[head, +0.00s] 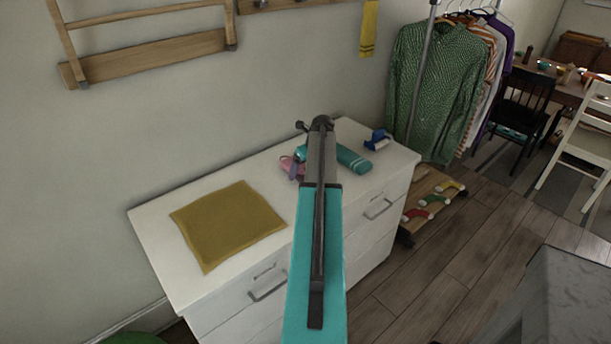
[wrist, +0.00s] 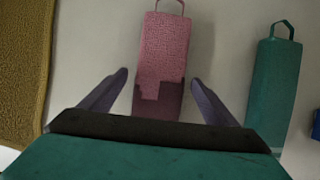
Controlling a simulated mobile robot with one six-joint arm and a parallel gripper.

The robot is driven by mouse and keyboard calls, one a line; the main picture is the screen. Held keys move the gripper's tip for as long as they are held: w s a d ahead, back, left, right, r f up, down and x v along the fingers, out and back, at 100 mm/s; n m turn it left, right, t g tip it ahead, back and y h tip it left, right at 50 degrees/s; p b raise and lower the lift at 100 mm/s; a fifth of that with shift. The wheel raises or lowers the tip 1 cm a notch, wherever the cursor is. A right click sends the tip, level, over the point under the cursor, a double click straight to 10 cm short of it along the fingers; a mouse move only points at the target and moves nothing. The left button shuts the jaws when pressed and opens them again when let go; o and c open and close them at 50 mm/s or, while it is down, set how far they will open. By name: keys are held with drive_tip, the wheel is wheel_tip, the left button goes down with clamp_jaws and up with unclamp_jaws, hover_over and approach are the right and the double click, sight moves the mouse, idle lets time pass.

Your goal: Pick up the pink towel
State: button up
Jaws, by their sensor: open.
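The pink towel (wrist: 163,50) is a rolled or folded bundle with a hanging loop at its far end. It lies on the white dresser top (head: 160,215). In the head view only a little of the pink towel (head: 287,164) shows, left of my arm. In the wrist view my gripper (wrist: 159,78) is open, with one purple finger on each side of the towel's near part. Gaps show between the fingers and the towel. A dark shadow falls on its near end. The height of the fingers over the dresser is hard to tell.
A teal rolled towel (wrist: 273,85) with a loop lies to the right; it also shows in the head view (head: 353,159). A mustard cloth (head: 228,222) lies flat at left. A blue object (head: 378,139) sits at the dresser's right end. A wall stands behind.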

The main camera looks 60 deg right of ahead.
sight(301, 167)
idle(0.4)
drive_tip(key=c, duration=1.3)
drive_tip(key=shift+o, duration=0.2)
drive_tip(key=shift+r, duration=0.15)
drive_tip(key=shift+r+b, duration=0.35)
drive_tip(key=shift+r, duration=0.35)
drive_tip(key=shift+r+b, duration=0.35)
drive_tip(key=shift+r, duration=0.6)
drive_tip(key=s+b, duration=0.1)
drive_tip(key=s, duration=0.4)
drive_tip(key=s+d+r+b, duration=0.1)
drive_tip(key=s, duration=0.4)
drive_tip(key=s+b, duration=0.1)
drive_tip(key=s, duration=0.5)
drive_tip(key=shift+d+r, duration=0.25)
drive_tip(key=shift+d, duration=0.1)
